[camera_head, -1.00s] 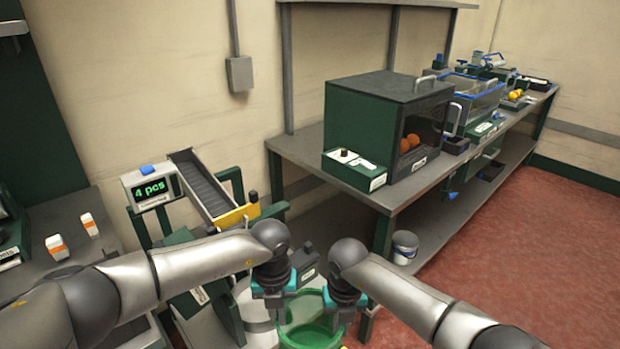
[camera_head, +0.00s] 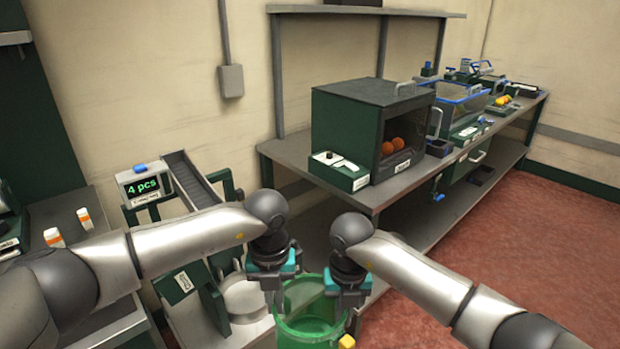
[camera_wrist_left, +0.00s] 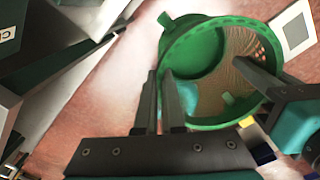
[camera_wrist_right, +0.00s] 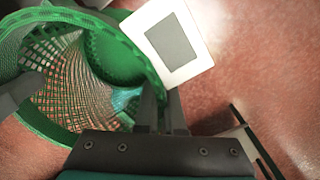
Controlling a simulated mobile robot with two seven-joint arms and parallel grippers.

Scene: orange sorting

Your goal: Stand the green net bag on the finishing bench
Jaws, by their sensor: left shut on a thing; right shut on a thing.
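The green net bag (camera_head: 310,330) hangs between my two grippers at the bottom of the head view. It has a stiff green rim, mesh walls and a white tag with a grey square. My left gripper (camera_head: 277,297) is shut on the rim, seen close in the left wrist view (camera_wrist_left: 166,105). My right gripper (camera_head: 334,310) is shut on the rim at the other side, beside the tag (camera_wrist_right: 170,42). The bag's mouth faces up; its lower part is cut off in the head view. I cannot read which bench is the finishing bench.
A long grey bench (camera_head: 290,152) at right carries a green box (camera_head: 345,125) with oranges inside and blue-trimmed equipment. A chute (camera_head: 190,180) and a "4 pcs" display (camera_head: 143,187) stand left of centre. A left bench (camera_head: 62,212) holds two small orange-and-white containers. Red floor is open at right.

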